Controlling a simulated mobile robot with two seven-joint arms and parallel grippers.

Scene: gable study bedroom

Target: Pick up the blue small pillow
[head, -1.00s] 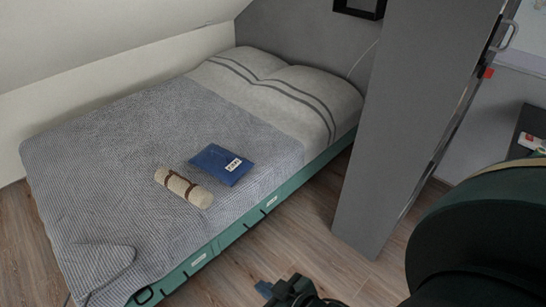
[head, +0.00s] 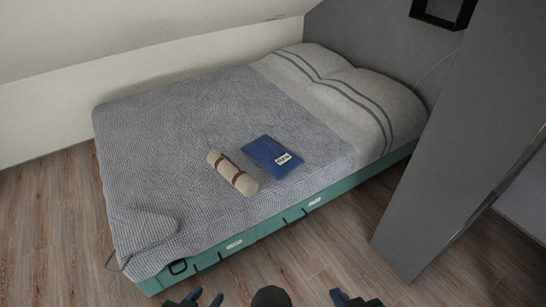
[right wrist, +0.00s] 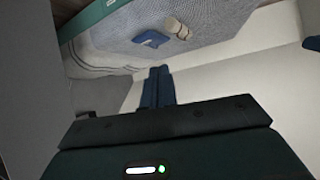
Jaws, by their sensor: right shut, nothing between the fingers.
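The blue small pillow (head: 268,152) lies flat on the grey knitted blanket of the bed, near the bed's front side. It is a dark blue rectangle with a white label in one corner. It also shows in the right wrist view (right wrist: 150,39). My left gripper (head: 206,297) is at the bottom edge of the head view, mostly cut off, so its opening is unclear. My right gripper (head: 340,297) is at the bottom edge too; its blue fingers (right wrist: 157,88) are together and empty in the right wrist view. Both grippers are well apart from the pillow.
A beige roll with brown straps (head: 233,174) lies just left of the pillow. The bed (head: 290,215) has a green side frame, with white striped pillows (head: 345,92) at its head. A grey panel (head: 455,150) stands at the right. Wooden floor (head: 335,240) is clear in front.

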